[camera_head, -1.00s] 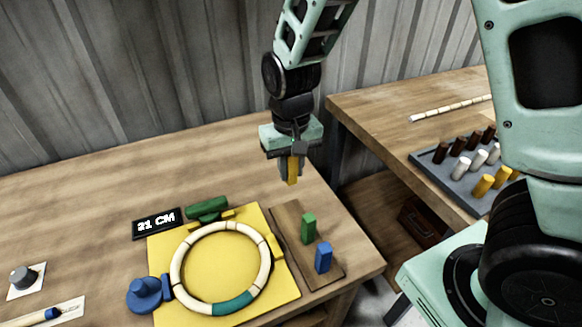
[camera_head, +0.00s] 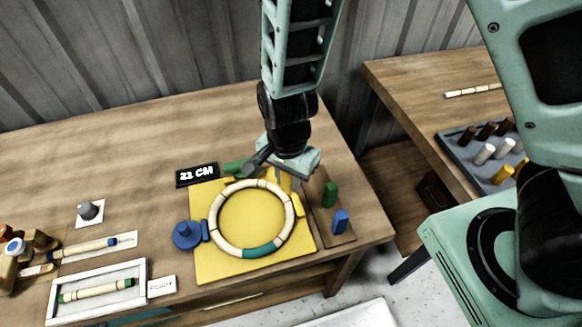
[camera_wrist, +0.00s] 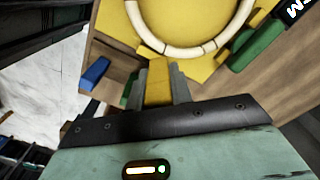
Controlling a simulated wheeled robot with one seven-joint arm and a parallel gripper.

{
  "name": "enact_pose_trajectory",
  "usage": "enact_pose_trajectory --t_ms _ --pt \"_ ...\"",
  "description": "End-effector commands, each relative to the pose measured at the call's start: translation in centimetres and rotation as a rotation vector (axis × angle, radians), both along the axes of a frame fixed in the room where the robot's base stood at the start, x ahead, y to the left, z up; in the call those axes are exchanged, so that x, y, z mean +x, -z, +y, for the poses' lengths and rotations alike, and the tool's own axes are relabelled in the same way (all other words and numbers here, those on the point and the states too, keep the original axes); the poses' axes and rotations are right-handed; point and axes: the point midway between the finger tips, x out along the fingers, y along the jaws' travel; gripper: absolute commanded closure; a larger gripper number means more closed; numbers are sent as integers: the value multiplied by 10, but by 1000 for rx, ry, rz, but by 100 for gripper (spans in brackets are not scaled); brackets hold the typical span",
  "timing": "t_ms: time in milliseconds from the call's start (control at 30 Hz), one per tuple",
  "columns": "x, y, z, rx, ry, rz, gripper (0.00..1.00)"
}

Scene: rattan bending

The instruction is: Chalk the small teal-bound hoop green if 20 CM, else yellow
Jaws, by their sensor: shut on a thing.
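The hoop (camera_head: 220,236), cream with a teal binding at its near side, lies on a yellow board (camera_head: 211,268); part of it shows in the wrist view (camera_wrist: 181,49). The black sign (camera_head: 197,174) behind the board reads 21 CM. My gripper (camera_head: 285,182) is shut on the yellow chalk, which shows between the fingers in the wrist view (camera_wrist: 158,84). It is low, over the far right edge of the hoop. I cannot tell whether the chalk touches the hoop. A green chalk (camera_head: 330,193) and a blue chalk (camera_head: 341,221) stand upright on a wooden block (camera_head: 322,229).
A blue round-knobbed clamp (camera_head: 187,235) is left of the hoop, and a green piece (camera_head: 233,167) is behind it. A white tray (camera_head: 143,292) with a bound stick is at front left. A grey peg tray (camera_head: 455,155) sits on the right table.

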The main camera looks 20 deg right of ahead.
Motion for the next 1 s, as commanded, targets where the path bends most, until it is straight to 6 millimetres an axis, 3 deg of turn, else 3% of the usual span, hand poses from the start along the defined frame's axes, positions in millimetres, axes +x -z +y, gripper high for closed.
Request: enact_pose_trajectory --t_ms 500,1000 --pt "0 51 0 1 -3 1 93" --pt "0 53 0 1 -4 1 93"
